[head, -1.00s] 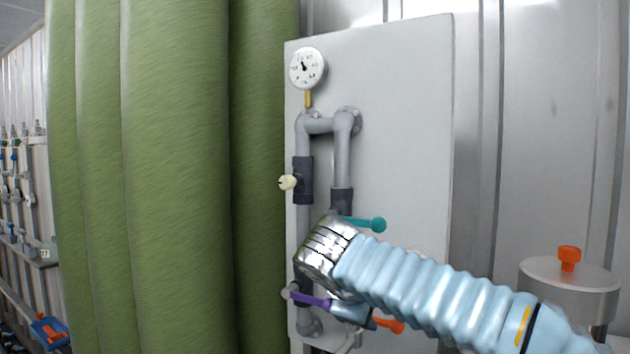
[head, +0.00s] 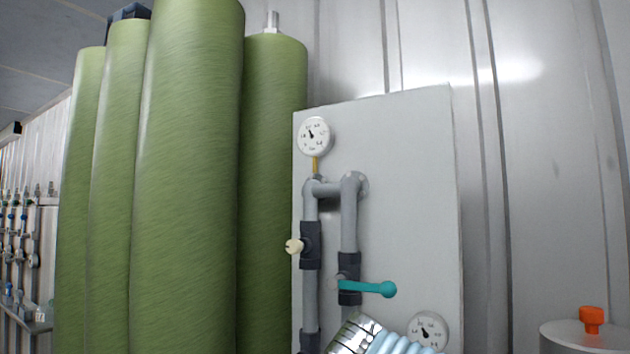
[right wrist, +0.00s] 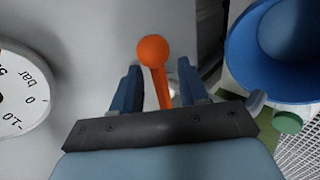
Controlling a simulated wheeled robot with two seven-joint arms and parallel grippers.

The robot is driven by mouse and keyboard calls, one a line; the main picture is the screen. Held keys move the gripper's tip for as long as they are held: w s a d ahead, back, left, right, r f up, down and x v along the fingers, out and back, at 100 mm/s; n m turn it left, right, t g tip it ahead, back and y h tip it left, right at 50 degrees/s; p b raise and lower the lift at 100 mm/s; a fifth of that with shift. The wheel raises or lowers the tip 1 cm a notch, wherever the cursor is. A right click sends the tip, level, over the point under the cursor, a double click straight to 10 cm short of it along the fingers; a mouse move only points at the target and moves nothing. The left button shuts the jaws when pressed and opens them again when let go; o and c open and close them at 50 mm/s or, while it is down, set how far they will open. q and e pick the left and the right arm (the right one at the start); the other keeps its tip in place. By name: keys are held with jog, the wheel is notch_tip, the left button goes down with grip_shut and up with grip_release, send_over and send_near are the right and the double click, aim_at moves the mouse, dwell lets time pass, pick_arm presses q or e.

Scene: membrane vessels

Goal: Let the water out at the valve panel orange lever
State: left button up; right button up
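The orange lever (right wrist: 153,50) with its ball end shows in the right wrist view, near the middle. My right gripper (right wrist: 160,80) is open there, with one dark blue finger on each side of the lever's stem. Gaps show between stem and fingers, and the ball reaches past the fingertips. In the head view the valve panel (head: 410,180) stands right of centre; its lower part, with the orange lever, is below the frame. Only part of my right arm shows at the bottom edge. My left gripper is not in view.
A teal lever (head: 380,288) and a white gauge (head: 428,330) are on the panel above my arm. Tall green vessels (head: 190,180) stand to the left. A tank with an orange knob (head: 591,318) stands at right. A blue funnel-like object (right wrist: 262,75) is beside the right gripper.

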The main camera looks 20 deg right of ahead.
grip_shut()
